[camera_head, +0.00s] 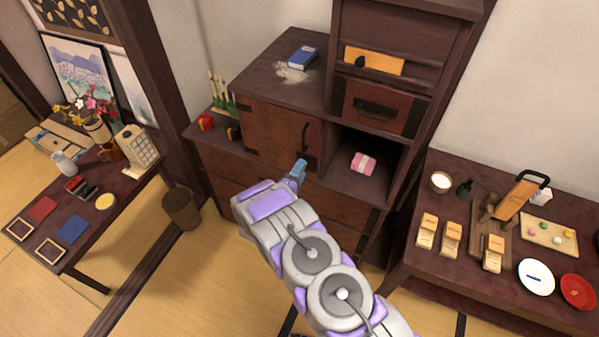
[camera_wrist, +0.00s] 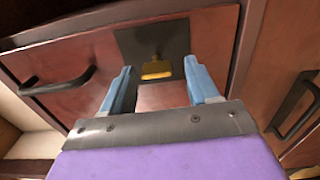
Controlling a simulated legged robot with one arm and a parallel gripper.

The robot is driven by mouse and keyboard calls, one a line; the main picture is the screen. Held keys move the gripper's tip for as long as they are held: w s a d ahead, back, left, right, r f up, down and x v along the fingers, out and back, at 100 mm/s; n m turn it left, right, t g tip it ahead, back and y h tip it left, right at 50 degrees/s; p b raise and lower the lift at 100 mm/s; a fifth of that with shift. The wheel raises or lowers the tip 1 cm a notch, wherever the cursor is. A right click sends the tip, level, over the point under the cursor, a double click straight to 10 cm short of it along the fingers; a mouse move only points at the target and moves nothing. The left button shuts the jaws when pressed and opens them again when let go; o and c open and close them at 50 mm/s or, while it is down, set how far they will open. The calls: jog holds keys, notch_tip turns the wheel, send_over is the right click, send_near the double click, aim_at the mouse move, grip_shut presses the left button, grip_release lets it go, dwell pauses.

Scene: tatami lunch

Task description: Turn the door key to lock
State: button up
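A brass-coloured key (camera_wrist: 156,69) sits at a dark metal plate (camera_wrist: 150,40) on a reddish-brown wooden cabinet door (camera_wrist: 95,60) in the wrist view. My gripper (camera_wrist: 159,63) has its two blue fingers spread, one on each side of the key in the picture, with gaps showing. I cannot tell how deep the key lies between them. In the head view the door (camera_head: 265,132) looks closed, and my gripper (camera_head: 299,168) is at its lower right corner. The key is hidden there.
A dark door handle (camera_head: 306,138) is just above my gripper. An open compartment to the right holds a pink wrapped box (camera_head: 363,163). A blue book (camera_head: 302,57) lies on the cabinet top. A low table (camera_head: 415,268) with dishes stands at right.

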jog(key=shift+s+d, duration=0.1)
jog(key=shift+s, duration=0.05)
jog(key=p+v, duration=0.1)
jog(key=v, duration=1.6)
